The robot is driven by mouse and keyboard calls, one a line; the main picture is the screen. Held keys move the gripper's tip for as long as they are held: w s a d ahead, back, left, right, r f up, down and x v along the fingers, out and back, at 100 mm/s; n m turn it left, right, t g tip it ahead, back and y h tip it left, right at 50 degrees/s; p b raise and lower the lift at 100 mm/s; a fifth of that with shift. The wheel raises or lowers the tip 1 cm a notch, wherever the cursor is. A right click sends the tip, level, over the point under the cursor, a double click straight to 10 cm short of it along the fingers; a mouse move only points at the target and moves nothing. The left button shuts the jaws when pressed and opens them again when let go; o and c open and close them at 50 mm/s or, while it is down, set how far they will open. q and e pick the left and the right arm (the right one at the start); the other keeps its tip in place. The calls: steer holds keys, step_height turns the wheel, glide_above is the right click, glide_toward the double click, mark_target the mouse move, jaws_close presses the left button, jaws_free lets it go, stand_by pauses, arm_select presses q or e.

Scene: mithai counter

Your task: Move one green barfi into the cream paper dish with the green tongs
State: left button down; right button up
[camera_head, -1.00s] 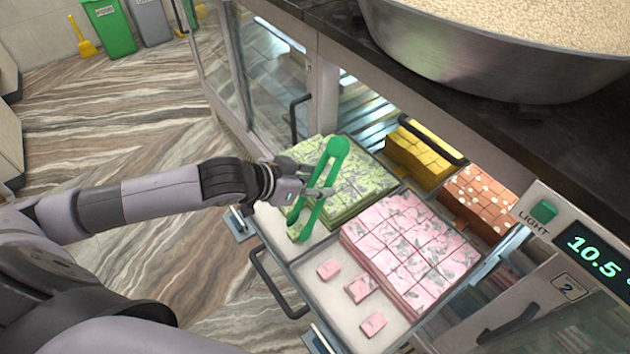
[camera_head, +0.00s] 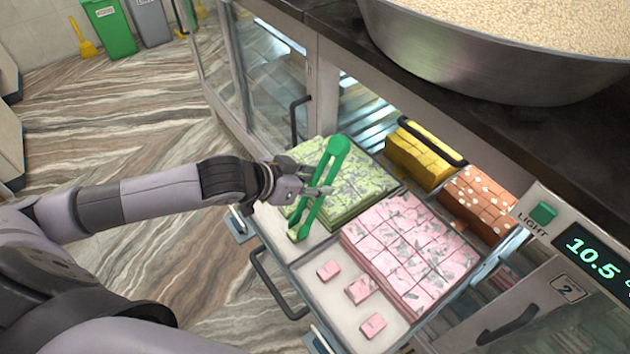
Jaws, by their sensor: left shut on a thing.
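My left gripper (camera_head: 318,191) is shut on the green tongs (camera_head: 336,146) over the pulled-out tray. The tongs are tilted, with the rounded bend at the upper right and the arm ends at the lower left, near the tray's bare front part. The green barfi (camera_head: 365,183) lie in a stacked block on the tray, partly hidden behind the tongs and gripper. The cream paper dish is not in view. My right gripper is not in view.
Pink barfi (camera_head: 400,240) fill the tray's right part, with 3 loose pink pieces (camera_head: 358,290) in front. Yellow (camera_head: 415,158) and orange (camera_head: 480,200) sweets sit behind. The counter edge (camera_head: 480,120) and a large metal bowl (camera_head: 470,65) overhang the back right.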

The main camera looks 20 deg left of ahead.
arm_select(q)
step_height(320, 180, up, 12)
steer(key=p, duration=0.4)
steer(key=shift+f+p, duration=0.2)
steer(key=shift+p, duration=0.1)
